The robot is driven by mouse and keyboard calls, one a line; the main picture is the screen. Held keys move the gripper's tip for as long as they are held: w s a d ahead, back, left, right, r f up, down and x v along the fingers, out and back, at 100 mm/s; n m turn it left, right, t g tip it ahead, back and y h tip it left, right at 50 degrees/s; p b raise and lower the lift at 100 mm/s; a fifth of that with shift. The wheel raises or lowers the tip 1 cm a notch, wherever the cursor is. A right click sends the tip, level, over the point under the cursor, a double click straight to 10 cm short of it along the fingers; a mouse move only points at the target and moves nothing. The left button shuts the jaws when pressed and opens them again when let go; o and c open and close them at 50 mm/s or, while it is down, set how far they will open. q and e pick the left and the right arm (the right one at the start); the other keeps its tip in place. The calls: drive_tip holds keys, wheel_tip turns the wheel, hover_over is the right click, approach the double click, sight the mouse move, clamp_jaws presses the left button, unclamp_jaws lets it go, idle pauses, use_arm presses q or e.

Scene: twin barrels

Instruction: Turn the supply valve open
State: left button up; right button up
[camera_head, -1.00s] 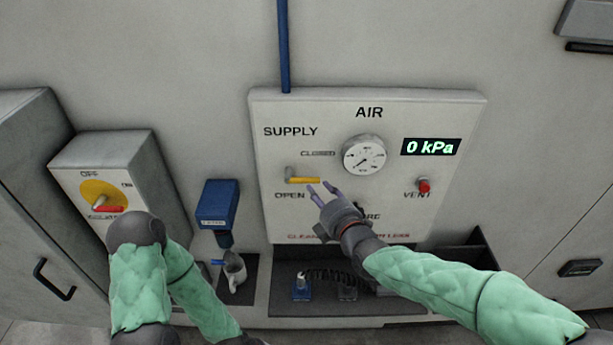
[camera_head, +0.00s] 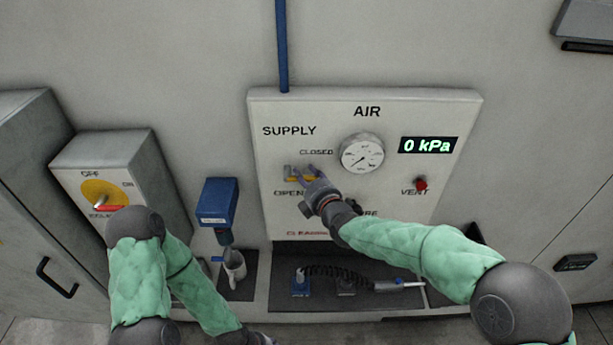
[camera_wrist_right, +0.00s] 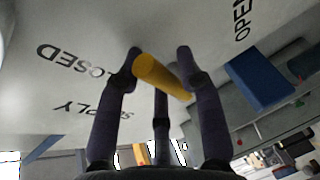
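The supply valve has a yellow lever handle (camera_head: 293,179) on the air panel, below the word CLOSED and above the word OPEN. In the head view it lies roughly level and is partly hidden by my fingers. My right gripper (camera_head: 303,171) is at the handle. In the right wrist view the yellow handle (camera_wrist_right: 160,76) passes between the fingers of my right gripper (camera_wrist_right: 159,55), which stand apart on either side of it; contact is not clear.
The air panel (camera_head: 455,112) has a round gauge (camera_head: 362,154), a display (camera_head: 429,145) reading 0 kPa and a red vent button (camera_head: 420,184). A switch box with a red handle (camera_head: 110,208) and a blue holder (camera_head: 217,200) are to the left. A tray with a black hose (camera_head: 335,272) is below.

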clamp_jaws()
drive_tip(key=shift+f, duration=0.1)
drive_tip(key=shift+f+b, duration=0.15)
drive_tip(key=shift+b, duration=0.5)
drive_tip(key=a+f+m+t+b, duration=0.1)
drive_tip(key=m+b, duration=0.4)
drive_tip(key=b, duration=0.5)
drive_tip(key=a+f+m+t+b, duration=0.1)
drive_tip(key=m+b, duration=0.4)
drive_tip(key=b, duration=0.6)
drive_tip(key=a+f+m+t+b, duration=0.1)
drive_tip(key=f+m+t+b, duration=0.2)
drive_tip(key=b, duration=0.8)
drive_tip(key=shift+a+f+m+t, duration=0.3)
drive_tip(key=shift+f+m+t, duration=0.1)
drive_tip(key=shift+m, duration=0.5)
drive_tip(key=shift+a+r+m+t+h+b, duration=0.1)
drive_tip(key=shift+a+m+t+h+b, duration=0.25)
drive_tip(key=shift+m, duration=0.4)
drive_tip(key=shift+a+f+m+t+h+b, duration=0.1)
drive_tip(key=shift+m+h+b, duration=0.2)
drive_tip(key=shift+m+b, duration=0.3)
drive_tip(key=shift+a+r+m+t+h+b, duration=0.1)
drive_tip(key=shift+a+m+t+h+b, duration=0.2)
drive_tip(key=shift+m, duration=0.55)
drive_tip(key=shift+d, duration=0.1)
